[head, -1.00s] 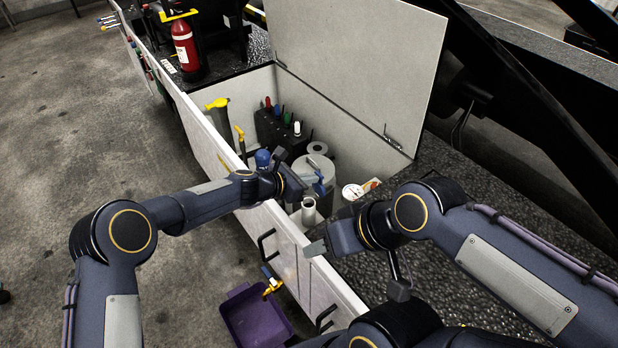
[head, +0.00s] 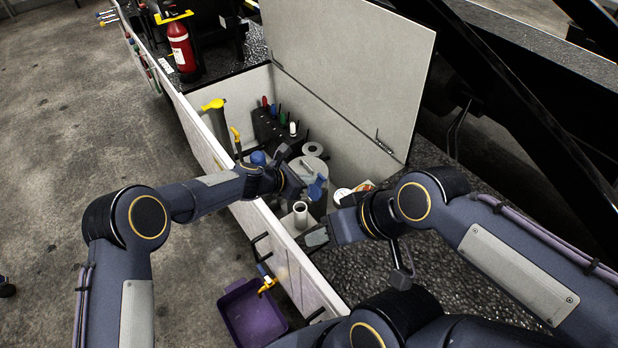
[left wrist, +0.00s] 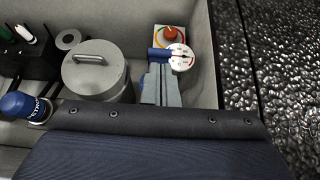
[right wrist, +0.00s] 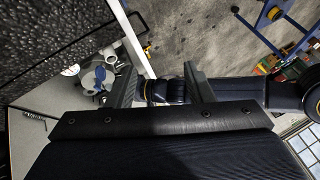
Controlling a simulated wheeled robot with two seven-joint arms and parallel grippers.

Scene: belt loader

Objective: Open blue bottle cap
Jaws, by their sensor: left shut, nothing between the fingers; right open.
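The blue bottle (head: 258,158) stands in the open compartment, partly hidden behind my left forearm and wrist. It shows with its label at the left edge of the left wrist view (left wrist: 27,105). My left gripper (head: 302,181) is shut and empty over the compartment, to the right of the bottle and apart from it. Its fingers (left wrist: 160,80) point at a blue part (left wrist: 157,54) beside the white gauge; I cannot tell whether they touch. My right gripper (head: 318,237) is open near the compartment's front wall. Its two fingers stand apart in the right wrist view (right wrist: 160,85).
A grey lidded can (left wrist: 95,75), a white gauge (left wrist: 181,57) and a black rack (head: 275,130) share the compartment. A white tube (head: 300,214) stands near the front wall. The raised lid (head: 350,70) closes off the back. A purple bin (head: 252,312) sits below.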

